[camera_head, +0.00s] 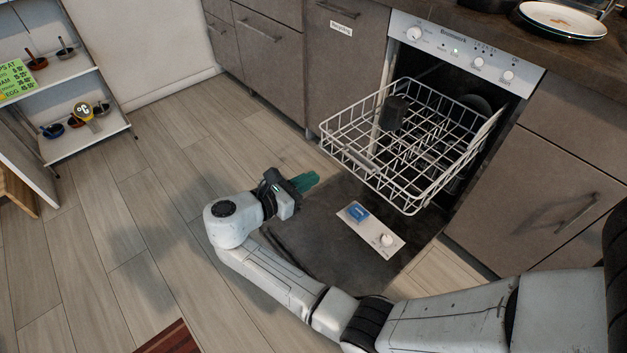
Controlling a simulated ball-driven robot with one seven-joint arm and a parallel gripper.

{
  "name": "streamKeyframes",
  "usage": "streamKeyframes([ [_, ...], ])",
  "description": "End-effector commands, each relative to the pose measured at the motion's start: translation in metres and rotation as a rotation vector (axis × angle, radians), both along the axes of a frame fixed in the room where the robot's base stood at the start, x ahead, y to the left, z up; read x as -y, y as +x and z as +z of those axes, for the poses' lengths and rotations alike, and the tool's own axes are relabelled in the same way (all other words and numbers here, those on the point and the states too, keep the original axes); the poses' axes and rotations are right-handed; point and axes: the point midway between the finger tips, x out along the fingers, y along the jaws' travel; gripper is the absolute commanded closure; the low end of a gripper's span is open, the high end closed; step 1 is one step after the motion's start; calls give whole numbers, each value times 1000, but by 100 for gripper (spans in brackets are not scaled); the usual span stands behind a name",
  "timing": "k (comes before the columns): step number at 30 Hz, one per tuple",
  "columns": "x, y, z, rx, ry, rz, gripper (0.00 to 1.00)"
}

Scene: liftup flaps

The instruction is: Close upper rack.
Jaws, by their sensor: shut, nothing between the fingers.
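The upper rack (372,166) is a white wire basket pulled well out of the dishwasher (466,45). A dark cup (395,112) stands in it, and a dark round dish (475,104) shows toward its back right. My gripper (306,181) is shut and empty. In the picture it is left of the rack's front edge and a little below it, apart from the rack. Its green fingers point right, toward the rack.
The dishwasher door (322,234) is folded down below the rack, with a dispenser panel (370,229) on it. Cabinets stand on both sides. A shelf (88,137) with small pans is at left.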

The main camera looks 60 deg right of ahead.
Motion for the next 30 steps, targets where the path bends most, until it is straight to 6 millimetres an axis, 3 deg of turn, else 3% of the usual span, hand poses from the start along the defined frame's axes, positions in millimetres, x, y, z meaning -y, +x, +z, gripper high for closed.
streamKeyframes([
  [15,93,-23,-22,3,0,-4,100],
  [21,109,-27,-24,3,0,-3,100],
  [30,112,-27,-23,3,1,-1,100],
])
